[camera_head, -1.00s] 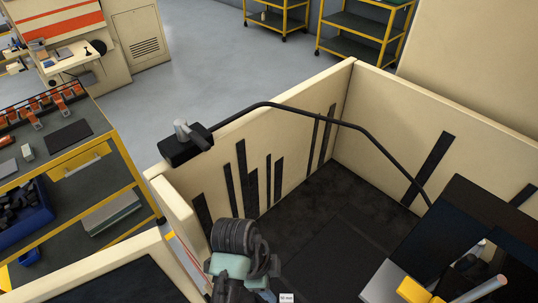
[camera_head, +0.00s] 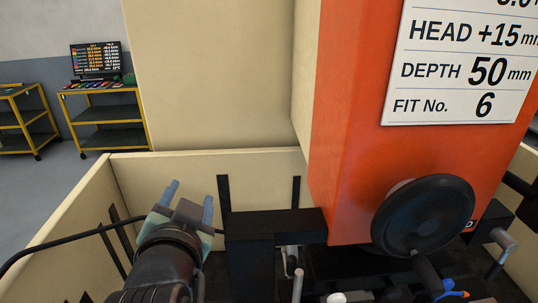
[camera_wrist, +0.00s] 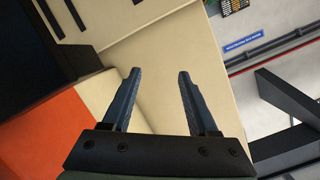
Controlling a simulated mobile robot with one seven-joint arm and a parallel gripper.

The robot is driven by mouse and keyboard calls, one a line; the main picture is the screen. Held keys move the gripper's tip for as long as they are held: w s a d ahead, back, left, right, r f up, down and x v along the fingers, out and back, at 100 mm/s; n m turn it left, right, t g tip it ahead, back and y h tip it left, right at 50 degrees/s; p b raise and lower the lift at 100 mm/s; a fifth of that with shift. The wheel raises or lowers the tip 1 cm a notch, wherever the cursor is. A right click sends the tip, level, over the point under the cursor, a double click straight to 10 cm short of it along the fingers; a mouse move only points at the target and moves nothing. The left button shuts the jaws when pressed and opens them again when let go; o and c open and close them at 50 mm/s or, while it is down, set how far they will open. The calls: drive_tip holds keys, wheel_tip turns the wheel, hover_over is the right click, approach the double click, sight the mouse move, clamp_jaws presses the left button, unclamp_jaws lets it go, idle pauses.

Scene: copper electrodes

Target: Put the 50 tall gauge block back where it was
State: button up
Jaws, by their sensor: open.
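I cannot make out the 50 tall gauge block in either current view. My gripper (camera_head: 189,202) is at the lower left of the head view, its two blue-grey fingers pointing up and spread apart. In the wrist view my gripper (camera_wrist: 158,75) is open, with nothing between the fingers; only cream panelling shows behind them. In the head view it is left of the orange machine head (camera_head: 350,130) and the black block (camera_head: 250,240), inside the cream walls. A small white object (camera_head: 336,298) is cut off at the bottom edge; I cannot tell what it is.
A white sign (camera_head: 460,70) on the orange head reads HEAD +15 mm, DEPTH 50 mm, FIT No. 6. A black handwheel (camera_head: 423,215) juts out below it. Cream walls (camera_head: 80,205) enclose the area. Yellow-framed shelves (camera_head: 105,115) with a screen (camera_head: 95,58) stand at the back left.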

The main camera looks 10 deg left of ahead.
drive_tip(key=d+r+n+t+h, duration=0.1)
drive_tip(key=d+r+t, duration=0.65)
drive_tip(key=r, duration=0.85)
drive_tip(key=s+d+r+n+t+h, duration=0.1)
drive_tip(key=s+d+r+t+h, duration=0.1)
drive_tip(key=s+d+r, duration=0.3)
drive_tip(key=s+d+r+n+t+h, duration=0.1)
drive_tip(key=s+d+r+t, duration=0.2)
drive_tip(key=s+d+r, duration=0.3)
wheel_tip(320, 180, up, 5)
drive_tip(key=shift+d+f+h, duration=0.15)
drive_tip(key=shift+f+h, duration=0.05)
drive_tip(key=shift+h, duration=0.2)
wheel_tip(320, 180, down, 5)
drive_tip(key=b, duration=0.5)
drive_tip(key=shift+w+f, duration=0.1)
